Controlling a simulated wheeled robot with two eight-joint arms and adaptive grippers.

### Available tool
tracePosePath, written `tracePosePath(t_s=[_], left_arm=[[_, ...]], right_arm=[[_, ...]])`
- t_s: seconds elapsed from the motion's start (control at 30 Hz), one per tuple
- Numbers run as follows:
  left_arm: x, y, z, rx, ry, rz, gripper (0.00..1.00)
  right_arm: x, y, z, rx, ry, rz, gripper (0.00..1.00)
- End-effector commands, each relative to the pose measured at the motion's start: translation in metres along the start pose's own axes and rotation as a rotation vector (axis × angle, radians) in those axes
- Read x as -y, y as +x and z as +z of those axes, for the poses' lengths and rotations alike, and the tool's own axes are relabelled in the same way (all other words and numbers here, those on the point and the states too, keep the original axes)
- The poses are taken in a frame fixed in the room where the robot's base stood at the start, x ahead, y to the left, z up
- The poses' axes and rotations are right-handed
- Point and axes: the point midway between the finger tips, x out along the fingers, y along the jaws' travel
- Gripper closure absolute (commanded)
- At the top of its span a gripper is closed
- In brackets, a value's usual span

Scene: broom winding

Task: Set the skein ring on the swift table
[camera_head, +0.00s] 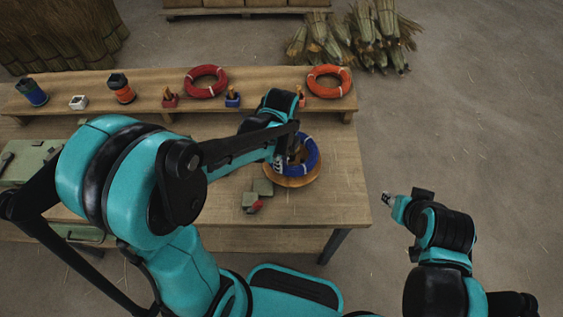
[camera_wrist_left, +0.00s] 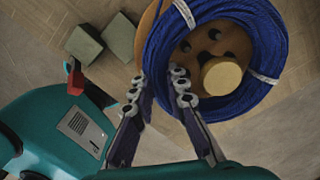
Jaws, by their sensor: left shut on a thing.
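The blue skein ring (camera_head: 311,156) is in my left gripper (camera_head: 281,161), whose fingers are shut on its near left side. The swift table is a round wooden disc (camera_head: 291,183) with holes and a light peg. In the left wrist view the blue ring (camera_wrist_left: 262,32), tied with white bands, overlaps the disc (camera_wrist_left: 201,37), and the peg (camera_wrist_left: 222,77) shows inside the ring's loop. The left fingers (camera_wrist_left: 162,88) grip the ring's edge there. I cannot tell whether the ring touches the disc. My right gripper (camera_head: 388,199) is right of the bench, away from the ring.
A raised shelf (camera_head: 135,103) along the bench's back holds a red ring (camera_head: 206,82), an orange ring (camera_head: 328,81) and small spools. Greenish blocks (camera_head: 251,201) lie left of the disc. A green box (camera_head: 28,160) stands at the left.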

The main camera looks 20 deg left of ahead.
Motion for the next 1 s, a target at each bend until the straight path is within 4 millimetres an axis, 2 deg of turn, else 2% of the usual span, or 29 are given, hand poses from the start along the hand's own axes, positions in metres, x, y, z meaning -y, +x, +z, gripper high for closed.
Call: tracePosePath(t_s=[0.67,1.0], left_arm=[[0.0001,0.0003,0.0,0.0,0.0,0.0,1.0],[0.0001,0.0065,0.0,0.0,0.0,0.0,1.0]], right_arm=[[0.0,0.0005,0.0004,0.0,0.0,0.0,0.6],[0.0,0.0048,0.0034,0.0,0.0,0.0,0.6]])
